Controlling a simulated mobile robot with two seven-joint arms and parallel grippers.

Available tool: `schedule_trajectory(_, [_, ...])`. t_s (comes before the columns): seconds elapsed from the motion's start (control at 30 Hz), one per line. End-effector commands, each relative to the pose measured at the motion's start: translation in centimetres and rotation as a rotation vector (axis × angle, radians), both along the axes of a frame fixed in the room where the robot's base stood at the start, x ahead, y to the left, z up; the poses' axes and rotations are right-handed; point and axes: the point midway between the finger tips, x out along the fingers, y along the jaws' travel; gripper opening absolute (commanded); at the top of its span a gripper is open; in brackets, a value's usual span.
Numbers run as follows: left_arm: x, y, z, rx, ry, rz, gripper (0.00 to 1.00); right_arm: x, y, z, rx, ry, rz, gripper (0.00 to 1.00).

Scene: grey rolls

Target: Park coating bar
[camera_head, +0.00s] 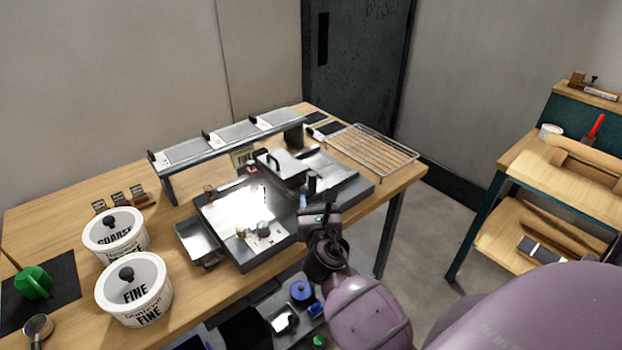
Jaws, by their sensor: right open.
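A coating machine with a shiny flat bed (242,207) stands at the middle of the wooden table. A grey block with a dark handle (284,165) sits across its far right part; I cannot tell whether this is the coating bar. My right gripper (308,194) is open over the right part of the machine, in front of the block. Nothing shows between its fingers, though they are small and partly hidden by my wrist. My left gripper is not in view.
A raised rack with grey panels (215,140) stands behind the machine. A wire rack (374,150) lies at the back right. Tubs marked COARSE (114,236) and FINE (134,290) stand at the left. A small metal tray (196,242) adjoins the machine's left side.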

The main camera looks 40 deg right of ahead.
Motion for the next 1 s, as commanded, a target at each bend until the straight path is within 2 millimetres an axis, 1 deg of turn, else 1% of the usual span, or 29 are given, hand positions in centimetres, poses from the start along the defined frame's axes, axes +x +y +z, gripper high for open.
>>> schedule_trajectory(0.3, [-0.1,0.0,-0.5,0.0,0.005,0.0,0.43,4.7,-2.6,0.0,0.001,-0.002,0.0,0.48])
schedule_trajectory(0.5, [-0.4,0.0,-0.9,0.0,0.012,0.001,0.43,7.0,-3.9,-0.1,0.003,-0.001,-0.001,0.48])
schedule_trajectory(0.7, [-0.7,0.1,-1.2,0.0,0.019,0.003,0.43,8.1,-4.6,0.0,0.004,-0.001,0.0,0.48])
schedule_trajectory(1.0, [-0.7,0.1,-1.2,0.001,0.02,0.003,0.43,8.2,-4.6,0.0,0.004,-0.001,0.0,0.48])
